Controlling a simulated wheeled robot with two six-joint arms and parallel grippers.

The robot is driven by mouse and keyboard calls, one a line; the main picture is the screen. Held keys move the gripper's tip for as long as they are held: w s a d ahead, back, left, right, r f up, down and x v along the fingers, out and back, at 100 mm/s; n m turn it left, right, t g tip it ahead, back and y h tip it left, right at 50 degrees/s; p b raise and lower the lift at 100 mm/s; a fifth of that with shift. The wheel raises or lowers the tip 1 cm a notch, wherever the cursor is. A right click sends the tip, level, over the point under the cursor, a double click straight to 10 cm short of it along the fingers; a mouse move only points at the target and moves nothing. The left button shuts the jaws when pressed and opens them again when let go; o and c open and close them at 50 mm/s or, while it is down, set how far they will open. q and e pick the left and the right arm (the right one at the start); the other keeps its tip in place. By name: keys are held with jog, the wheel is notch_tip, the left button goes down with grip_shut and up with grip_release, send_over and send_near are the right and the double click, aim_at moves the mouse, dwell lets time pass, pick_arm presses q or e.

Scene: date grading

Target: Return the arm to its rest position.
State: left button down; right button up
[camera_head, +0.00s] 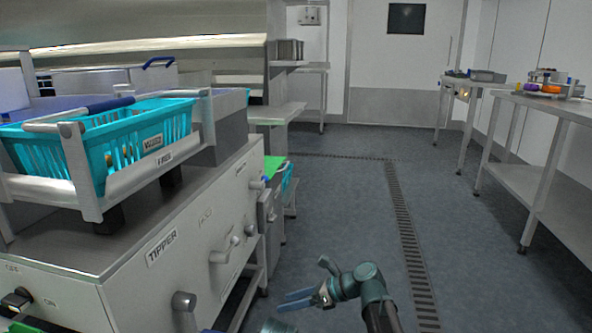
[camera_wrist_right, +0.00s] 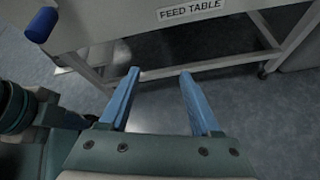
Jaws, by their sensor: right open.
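My right gripper (camera_head: 302,299) is at the bottom centre of the head view, over the floor to the right of the tipper cabinet. Its two blue fingers are spread apart with nothing between them. The right wrist view shows the same open fingers (camera_wrist_right: 160,88), with bare floor and the lower frame of the feed table (camera_wrist_right: 225,33) beyond them. A piece of teal arm (camera_head: 278,326) shows at the very bottom edge of the head view.
The tipper cabinet (camera_head: 185,240) stands at the left, with handles sticking out of its front. A turquoise crate (camera_head: 125,135) sits in a cradle on it. Steel tables (camera_head: 545,105) line the right wall. The floor (camera_head: 345,200) between them is clear, with a drain grating (camera_head: 405,225).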

jog(key=s+d+f+n+g+h, duration=0.1)
jog(key=s+d+f+n+h, duration=0.55)
jog(key=d+n, duration=0.4)
jog(key=s+d+f+n+h, duration=0.55)
jog(key=s+d+n, duration=0.25)
jog(key=n, duration=0.5)
jog(key=s+a+r+n+g+h+p, duration=0.1)
jog(key=s+a+r+n+p, duration=0.15)
jog(key=a+r+p, duration=0.4)
jog(key=s+a+r+n+p, duration=0.1)
jog(key=s+a+r+p, duration=0.25)
jog(key=r+p, duration=0.5)
notch_tip(320, 180, up, 37)
jog(key=a+p, duration=0.1)
jog(key=p, duration=3.5)
jog(key=shift+w+r, duration=0.15)
jog(key=shift+w, duration=0.05)
jog(key=shift+c, duration=1.1)
jog(key=shift+s, duration=0.1)
